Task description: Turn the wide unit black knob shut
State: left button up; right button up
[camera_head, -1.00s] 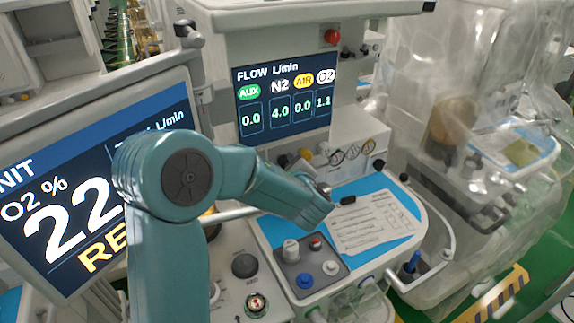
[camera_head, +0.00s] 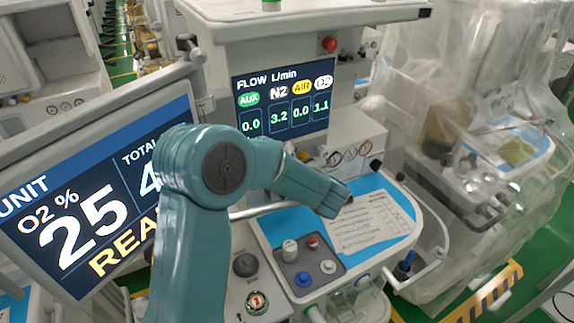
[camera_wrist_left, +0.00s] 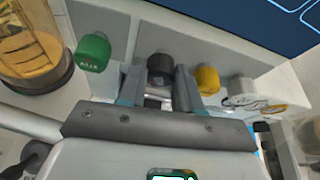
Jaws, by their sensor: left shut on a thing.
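The black knob (camera_wrist_left: 161,66) sits on the wide unit's panel, between a green AUX knob (camera_wrist_left: 93,52) and a yellow knob (camera_wrist_left: 206,80) in the left wrist view. My left gripper (camera_wrist_left: 160,88) has its fingers on either side of the black knob and is shut on it. In the head view my teal left arm hides the gripper and the black knob. The flow screen (camera_head: 283,100) above shows AUX 0.0, N2 3.2, AIR 0.0 and O2 1.1. My right gripper is in neither view.
A large screen (camera_head: 85,200) at the left shows O2 % 25. A blue worktop with a paper sheet (camera_head: 366,222) lies right of my arm. A grey pad with several small knobs (camera_head: 309,268) is in front. A plastic-covered unit (camera_head: 470,130) stands at the right.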

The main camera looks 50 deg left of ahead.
pick_arm(q)
jog(key=shift+d+f, duration=0.1)
jog(key=shift+f, duration=0.2)
jog(key=o, duration=1)
jog(key=shift+o, duration=0.2)
jog(key=shift+r, duration=0.15)
jog(key=b+v, duration=0.2)
jog(key=v, duration=1.4)
jog(key=shift+d, duration=0.1)
